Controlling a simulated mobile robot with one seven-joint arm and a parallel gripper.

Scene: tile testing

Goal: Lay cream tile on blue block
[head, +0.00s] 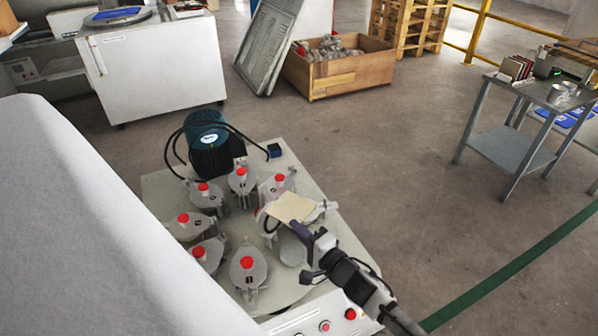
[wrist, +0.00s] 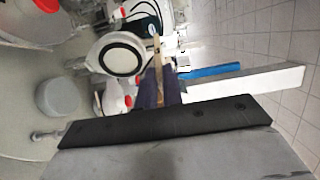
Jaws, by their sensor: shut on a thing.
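The cream tile (head: 293,207) is a flat, pale square in my gripper, raised above the round machine top. My gripper (head: 300,229) is shut on the tile's near edge. In the wrist view the tile (wrist: 157,55) shows nearly edge-on as a thin tan strip, between the dark purple fingers (wrist: 160,90). A small dark blue block (head: 274,150) sits at the back right corner of the machine top, beside the motor and apart from the tile. A blue strip (wrist: 210,72) also shows in the wrist view; I cannot tell what it is.
Several grey clamps with red knobs (head: 248,262) ring the machine top (head: 160,190), some close to the tile. A teal motor (head: 207,130) with black cables stands at the back. A grey cart (head: 505,128) stands far right. Open floor lies between.

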